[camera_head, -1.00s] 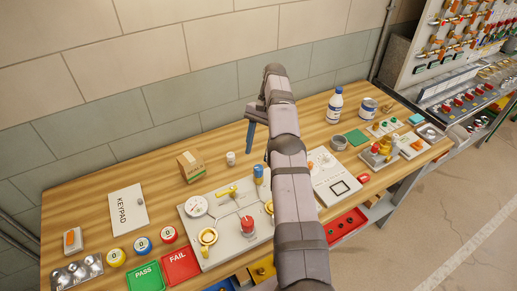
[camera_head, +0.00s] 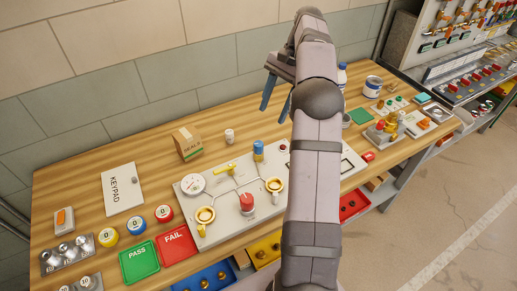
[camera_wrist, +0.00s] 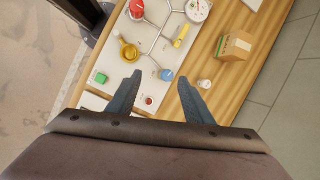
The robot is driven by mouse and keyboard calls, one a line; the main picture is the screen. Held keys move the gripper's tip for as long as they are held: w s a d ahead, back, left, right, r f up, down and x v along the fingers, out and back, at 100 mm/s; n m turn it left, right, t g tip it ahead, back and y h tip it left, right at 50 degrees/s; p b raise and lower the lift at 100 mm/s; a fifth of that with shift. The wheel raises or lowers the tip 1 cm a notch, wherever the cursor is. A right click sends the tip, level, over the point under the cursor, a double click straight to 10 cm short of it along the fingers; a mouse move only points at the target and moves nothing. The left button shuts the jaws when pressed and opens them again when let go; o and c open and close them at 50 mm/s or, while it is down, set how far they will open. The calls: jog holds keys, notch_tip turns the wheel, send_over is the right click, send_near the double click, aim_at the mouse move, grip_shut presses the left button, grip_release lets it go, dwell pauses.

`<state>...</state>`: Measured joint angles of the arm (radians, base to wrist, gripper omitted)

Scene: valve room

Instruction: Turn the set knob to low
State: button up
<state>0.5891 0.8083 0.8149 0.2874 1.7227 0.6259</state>
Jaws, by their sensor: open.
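No knob's "set" or "low" marking is readable, so I cannot tell which one is the set knob. A pale valve plate (camera_head: 222,228) on the wooden bench carries a red knob (camera_head: 247,202), a blue-topped part (camera_head: 258,150), a yellow lever (camera_head: 225,169), yellow round handles (camera_head: 205,215) and a gauge (camera_head: 192,184). A white panel (camera_head: 350,160) right of it is mostly hidden by my arm. My gripper (camera_head: 275,112) is open and empty above the back of the bench. In the wrist view my gripper (camera_wrist: 159,78) has the blue-topped part (camera_wrist: 166,75) between its fingers in the picture, apparently well below them.
A cardboard box (camera_head: 187,143) and a small white jar (camera_head: 229,136) stand behind the plate. A can (camera_head: 372,87) and small fixtures (camera_head: 383,131) are on the right.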

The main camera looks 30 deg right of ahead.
notch_tip(320, 180, down, 5)
jog(key=s+a+m, duration=0.1)
jog(key=a+m, duration=0.2)
jog(key=m, duration=0.1)
jog(key=m+t, duration=0.3)
jog(key=m, duration=0.5)
send_over(259, 143)
jog(key=s+d, duration=0.2)
notch_tip(259, 143, down, 6)
jog(key=shift+h, duration=0.3)
jog(key=shift+w+f, duration=0.1)
jog(key=shift+f, duration=0.05)
jog(key=shift+p+x, duration=1.45)
jog(key=shift+x, duration=2.15)
jog(key=c, duration=1.1)
